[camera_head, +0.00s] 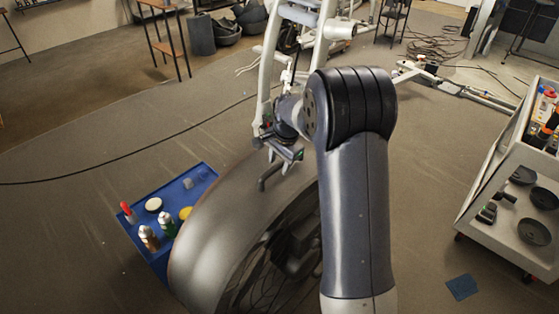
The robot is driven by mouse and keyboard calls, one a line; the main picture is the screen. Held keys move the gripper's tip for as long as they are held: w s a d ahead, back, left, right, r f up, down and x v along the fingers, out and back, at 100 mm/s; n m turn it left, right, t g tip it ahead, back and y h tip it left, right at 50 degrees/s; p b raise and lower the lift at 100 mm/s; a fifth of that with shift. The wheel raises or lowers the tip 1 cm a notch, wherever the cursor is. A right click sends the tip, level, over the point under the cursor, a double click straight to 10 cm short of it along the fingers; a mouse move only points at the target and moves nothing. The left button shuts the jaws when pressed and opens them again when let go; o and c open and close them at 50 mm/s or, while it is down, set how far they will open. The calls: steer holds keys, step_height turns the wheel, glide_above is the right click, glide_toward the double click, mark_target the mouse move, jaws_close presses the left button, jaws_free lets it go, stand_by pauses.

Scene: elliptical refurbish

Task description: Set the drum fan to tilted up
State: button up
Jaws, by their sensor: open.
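The drum fan (212,232) is a large grey round drum in the lower middle of the head view, with its dark grille (277,262) facing the lower right. Its tilt angle is hard to judge from here. A dark bent handle (267,180) stands out at the drum's upper edge. My gripper (284,152) is open and empty just above this handle. I cannot tell whether it touches the handle. My arm hides the right side of the fan.
A blue tray (143,217) with bottles and small items lies left of the fan. A white frame machine (268,65) stands behind my gripper. A white cart (478,220) stands at the right. A cable crosses the floor at left; the floor there is otherwise mostly clear.

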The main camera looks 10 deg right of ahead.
steer(key=shift+c, duration=0.4)
jaws_close()
